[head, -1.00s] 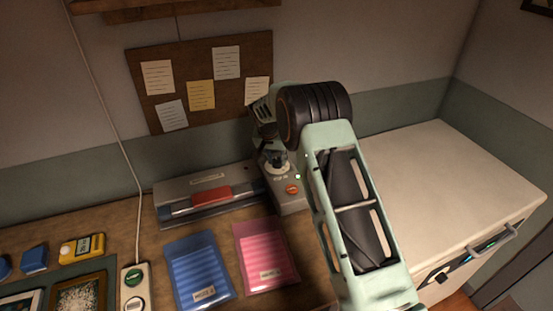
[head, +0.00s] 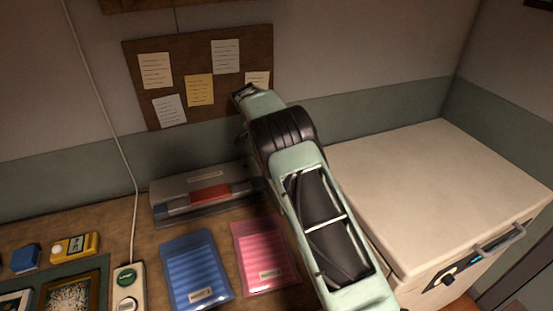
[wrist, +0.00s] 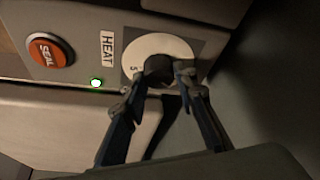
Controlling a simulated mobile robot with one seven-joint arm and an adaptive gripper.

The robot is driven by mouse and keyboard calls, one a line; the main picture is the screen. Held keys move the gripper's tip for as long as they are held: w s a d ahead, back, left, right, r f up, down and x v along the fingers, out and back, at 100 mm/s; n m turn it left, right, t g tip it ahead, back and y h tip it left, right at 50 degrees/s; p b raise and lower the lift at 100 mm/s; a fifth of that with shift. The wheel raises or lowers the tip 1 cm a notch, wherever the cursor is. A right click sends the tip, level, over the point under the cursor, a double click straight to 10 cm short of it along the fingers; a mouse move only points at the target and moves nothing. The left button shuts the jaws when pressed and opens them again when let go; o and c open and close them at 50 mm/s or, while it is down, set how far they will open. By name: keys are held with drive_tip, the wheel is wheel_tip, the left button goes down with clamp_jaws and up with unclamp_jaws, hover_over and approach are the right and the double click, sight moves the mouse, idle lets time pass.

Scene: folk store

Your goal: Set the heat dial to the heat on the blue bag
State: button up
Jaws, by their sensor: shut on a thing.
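The heat dial (wrist: 136,62) is a white disc with a dark knob (wrist: 158,69), beside a HEAT label, in the wrist view. A "5" shows near its left edge; other marks are hidden. My gripper (wrist: 168,80) is shut on the dark knob. In the head view my arm hides the gripper and the dial. The blue bag (head: 192,260) lies flat on the bench; its small label (head: 201,295) is too small to read surely. The grey bag sealer (head: 175,203) stands behind it.
A pink bag (head: 262,250) lies right of the blue one. An orange SEAL button (wrist: 50,51) and a lit green lamp (wrist: 96,83) are left of the dial. A white chest (head: 420,190) stands right. A switch box (head: 128,290) is at the left.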

drive_tip(key=shift+m+g, duration=0.3)
drive_tip(key=shift+m, duration=0.7)
drive_tip(key=shift+h, duration=0.3)
drive_tip(key=o, duration=1.2)
drive_tip(key=shift+c, duration=0.2)
drive_tip(key=shift+a+r, duration=0.1)
drive_tip(key=v, duration=1.1)
drive_tip(key=shift+r, duration=0.4)
